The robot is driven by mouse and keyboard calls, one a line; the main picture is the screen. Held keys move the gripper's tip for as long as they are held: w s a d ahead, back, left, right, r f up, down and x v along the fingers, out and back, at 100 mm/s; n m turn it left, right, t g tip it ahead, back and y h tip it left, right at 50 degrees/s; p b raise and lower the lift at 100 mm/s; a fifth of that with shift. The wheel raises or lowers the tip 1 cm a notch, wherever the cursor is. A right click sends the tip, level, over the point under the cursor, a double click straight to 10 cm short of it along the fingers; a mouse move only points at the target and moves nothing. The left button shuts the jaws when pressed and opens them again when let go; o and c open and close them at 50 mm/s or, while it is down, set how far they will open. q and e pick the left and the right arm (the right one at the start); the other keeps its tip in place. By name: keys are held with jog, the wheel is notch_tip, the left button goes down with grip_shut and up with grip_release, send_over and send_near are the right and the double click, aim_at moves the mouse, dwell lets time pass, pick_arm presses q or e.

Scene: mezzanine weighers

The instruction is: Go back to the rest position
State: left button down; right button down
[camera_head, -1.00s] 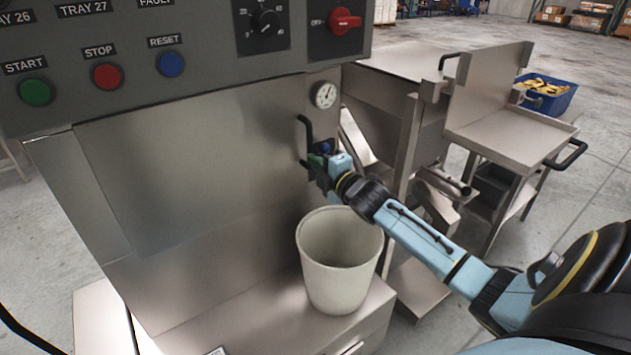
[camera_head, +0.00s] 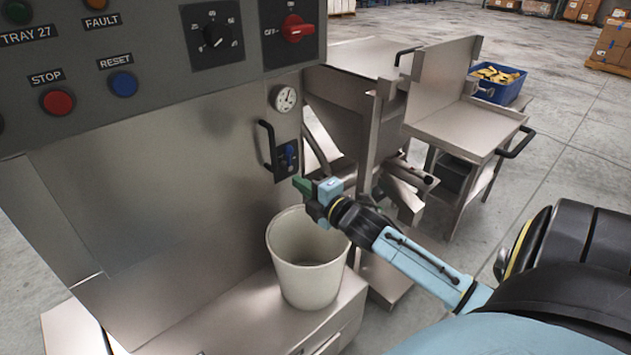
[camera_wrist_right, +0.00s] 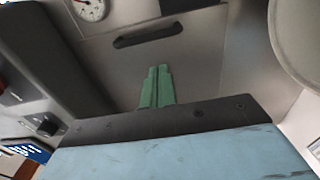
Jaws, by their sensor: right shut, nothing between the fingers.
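My right gripper (camera_head: 302,188) has green fingers and a light blue wrist. It hangs just above the rim of a pale bucket, in front of the machine's steel side. In the right wrist view the two green fingers (camera_wrist_right: 157,87) lie together, pointing at the steel wall with a dark handle (camera_wrist_right: 148,34). My left gripper is in neither view.
The pale bucket (camera_head: 306,263) stands on a steel ledge (camera_head: 235,318) under my right gripper. A black handle (camera_head: 268,146) and a gauge (camera_head: 284,98) are on the machine. Steel tables (camera_head: 465,128) and a blue bin (camera_head: 497,88) stand to the right. Open floor lies beyond.

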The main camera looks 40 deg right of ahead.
jog(key=shift+s+d, duration=0.15)
jog(key=shift+s, duration=1.65)
jog(key=s+a+f+m+g+h, duration=0.1)
jog(key=s+a+f+m+g, duration=0.6)
jog(key=s+a+f+m, duration=0.25)
jog(key=s+a+f+m+g+y, duration=0.25)
jog(key=s+a+m+g, duration=0.4)
jog(key=s+a, duration=0.6)
notch_tip(320, 180, down, 23)
jog(key=s+d+g, duration=0.2)
jog(key=d, duration=0.1)
jog(key=s+d+f, duration=0.2)
jog(key=s+f, duration=0.6)
jog(key=s+d+f+n+g+h, duration=0.1)
jog(key=s+d+f, duration=0.1)
jog(key=s+f, duration=0.6)
jog(key=shift+s+d+f, duration=0.35)
jog(key=shift+s+f, duration=0.05)
jog(key=shift+s, duration=0.35)
